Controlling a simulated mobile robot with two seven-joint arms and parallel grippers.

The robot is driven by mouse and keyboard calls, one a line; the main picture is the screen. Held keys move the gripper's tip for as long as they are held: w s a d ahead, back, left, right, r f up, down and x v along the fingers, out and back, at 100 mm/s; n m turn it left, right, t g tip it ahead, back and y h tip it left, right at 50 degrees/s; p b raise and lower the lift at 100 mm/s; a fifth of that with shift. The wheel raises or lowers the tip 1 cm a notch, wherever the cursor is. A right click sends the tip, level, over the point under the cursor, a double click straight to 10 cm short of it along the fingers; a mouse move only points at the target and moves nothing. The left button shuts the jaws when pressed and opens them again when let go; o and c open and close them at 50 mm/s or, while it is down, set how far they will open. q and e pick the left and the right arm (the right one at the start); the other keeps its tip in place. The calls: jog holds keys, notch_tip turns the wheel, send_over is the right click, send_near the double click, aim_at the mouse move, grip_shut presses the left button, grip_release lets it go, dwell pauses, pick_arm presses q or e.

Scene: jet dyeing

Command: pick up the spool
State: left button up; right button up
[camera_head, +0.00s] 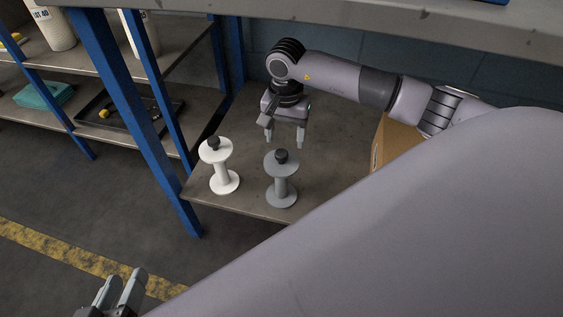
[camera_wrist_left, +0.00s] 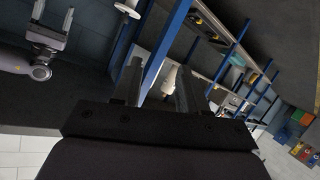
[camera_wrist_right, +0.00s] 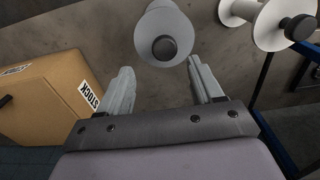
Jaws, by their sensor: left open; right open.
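Two spools stand upright on the lower shelf (camera_head: 240,206) in the head view, a white spool (camera_head: 221,172) at left and a grey spool (camera_head: 281,186) to its right, each with a dark knob on top. My right gripper (camera_head: 284,140) points down, open and empty, just behind the grey spool. In the right wrist view, the grey spool (camera_wrist_right: 163,30) shows ahead between the open fingers (camera_wrist_right: 160,70), with no clear contact. The white spool (camera_wrist_right: 256,18) is at upper right. My left gripper (camera_head: 122,280) is open and empty at the lower left, away from the shelf.
A cardboard box (camera_head: 393,143), labelled STOCK in the right wrist view (camera_wrist_right: 45,98), stands on the shelf's right part. Blue posts (camera_head: 135,110) and an upper bench top (camera_head: 420,28) bound the shelf. A neighbouring rack holds a black tray (camera_head: 125,112) and a teal item (camera_head: 44,94).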

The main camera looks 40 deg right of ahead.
aim_at(282, 152)
jog(key=shift+a+f, duration=0.2)
jog(key=shift+f, duration=0.7)
jog(key=f+b, duration=0.1)
jog(key=f, duration=0.1)
jog(key=f+b, duration=0.1)
jog(key=shift+a+f, duration=0.35)
jog(key=shift+f, duration=0.35)
grip_shut()
pick_arm(q)
jog(key=shift+f+t, duration=0.15)
jog(key=shift+t, duration=0.25)
